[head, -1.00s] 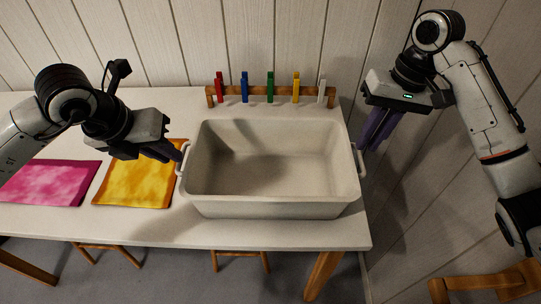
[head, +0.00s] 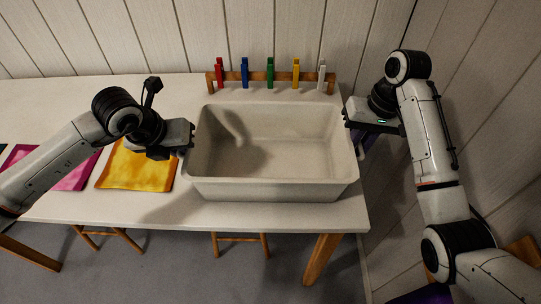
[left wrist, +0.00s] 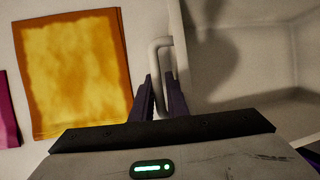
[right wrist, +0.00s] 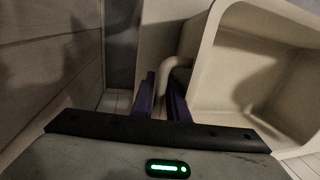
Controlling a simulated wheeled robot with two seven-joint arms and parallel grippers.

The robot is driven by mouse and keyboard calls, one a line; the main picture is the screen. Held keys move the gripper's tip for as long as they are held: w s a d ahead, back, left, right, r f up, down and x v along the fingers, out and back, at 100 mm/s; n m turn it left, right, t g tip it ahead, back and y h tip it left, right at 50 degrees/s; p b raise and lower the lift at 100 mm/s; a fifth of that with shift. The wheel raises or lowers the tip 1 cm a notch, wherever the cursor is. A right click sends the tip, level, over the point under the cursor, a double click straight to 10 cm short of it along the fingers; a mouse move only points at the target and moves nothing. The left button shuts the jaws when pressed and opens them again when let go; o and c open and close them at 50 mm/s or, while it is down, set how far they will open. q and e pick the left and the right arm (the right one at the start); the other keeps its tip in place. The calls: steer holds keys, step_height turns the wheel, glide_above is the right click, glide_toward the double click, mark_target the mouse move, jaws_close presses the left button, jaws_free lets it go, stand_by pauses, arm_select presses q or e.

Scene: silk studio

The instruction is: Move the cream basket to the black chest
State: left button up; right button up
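The cream basket (head: 270,190), a deep empty rectangular tub with a loop handle at each end, sits on the white table. My left gripper (left wrist: 161,85) is at its left handle (left wrist: 157,47). The fingers stand on either side of the handle, with a narrow gap between them. My right gripper (right wrist: 160,85) is at the right handle (right wrist: 172,65). Its fingers are a little apart, with the handle at or between them; contact is unclear. In the head view both sets of fingertips are mostly hidden. I do not see a black chest in any view.
A wooden rack (head: 311,77) with coloured pegs stands behind the basket. A yellow cloth (head: 137,170) and a pink cloth (head: 70,178) lie on the white table (head: 270,215) to the left. Wooden stools (head: 238,240) stand beneath. A panelled wall is close on the right.

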arm_select(q)
steer(key=shift+w+d+f, duration=0.1)
steer(key=shift+f, duration=0.15)
arm_select(e)
steer(key=shift+f, duration=0.35)
arm_select(q)
jaws_close()
arm_select(e)
jaws_close()
arm_select(q)
steer(key=shift+r, duration=0.2)
arm_select(e)
steer(key=shift+r, duration=0.2)
